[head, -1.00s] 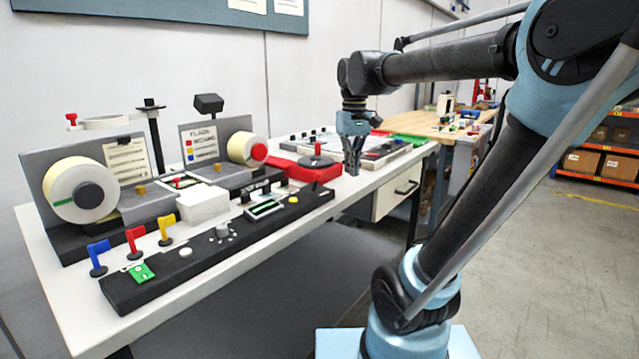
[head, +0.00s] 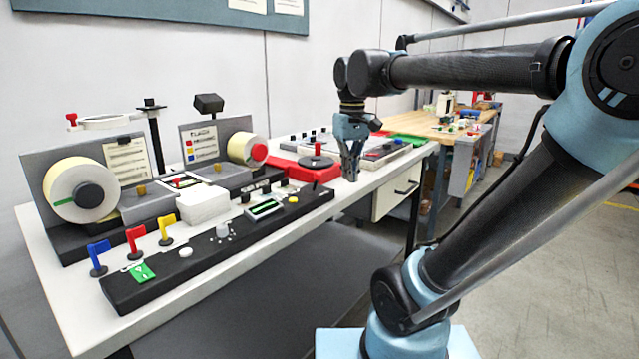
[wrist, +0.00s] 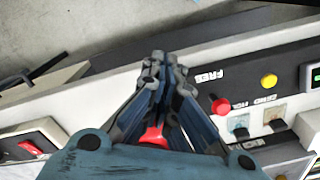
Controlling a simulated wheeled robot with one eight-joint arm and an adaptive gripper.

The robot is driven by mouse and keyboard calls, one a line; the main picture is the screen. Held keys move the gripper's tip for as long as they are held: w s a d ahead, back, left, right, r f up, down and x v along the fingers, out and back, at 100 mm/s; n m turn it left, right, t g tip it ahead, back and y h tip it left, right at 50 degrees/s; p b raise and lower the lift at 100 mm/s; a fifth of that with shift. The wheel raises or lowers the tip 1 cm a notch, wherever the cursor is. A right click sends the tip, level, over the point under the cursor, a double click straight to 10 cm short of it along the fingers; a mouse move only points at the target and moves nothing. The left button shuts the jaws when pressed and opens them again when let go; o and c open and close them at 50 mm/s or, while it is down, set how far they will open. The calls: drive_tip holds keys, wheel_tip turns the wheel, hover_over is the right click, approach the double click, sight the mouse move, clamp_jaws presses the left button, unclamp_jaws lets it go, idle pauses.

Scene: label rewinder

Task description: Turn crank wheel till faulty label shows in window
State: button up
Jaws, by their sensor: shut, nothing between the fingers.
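The crank wheel (head: 309,163) is a dark disc with an upright red knob (head: 318,149), set on a red base at the right end of the rewinder. My gripper (head: 351,178) points down beside it, to the right of the red base in the head view, with its fingers shut and empty. In the wrist view my gripper (wrist: 158,68) shows its fingertips together; a red part (wrist: 153,136) shows between the finger links, and I cannot tell whether it is the knob. The label roll (head: 67,200) is at the left. The window's label is too small to read.
A black control panel (head: 180,272) runs along the table's front edge, with blue, red and yellow flag-like levers (head: 135,240) at its left. A white block (head: 203,206) stands mid-bench. A flat panel with small knobs lies behind the crank. The floor at right is clear.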

drive_tip(key=o, duration=0.8)
drive_tip(key=shift+c, duration=0.2)
drive_tip(key=shift+r, duration=0.1)
wheel_tip(320, 180, up, 9)
idle(0.4)
drive_tip(key=shift+f, duration=0.2)
drive_tip(key=s+d+f+m, duration=0.1)
drive_tip(key=s+d+f, duration=0.2)
drive_tip(key=f, duration=0.7)
drive_tip(key=s+d+f+m+t, duration=0.1)
drive_tip(key=s+d+f, duration=0.2)
drive_tip(key=f, duration=0.7)
drive_tip(key=s+d+f+m+t, duration=0.1)
drive_tip(key=d+f, duration=0.4)
drive_tip(key=f, duration=0.6)
drive_tip(key=shift+s+m, duration=0.6)
drive_tip(key=shift+s, duration=0.6)
drive_tip(key=shift+c, duration=0.8)
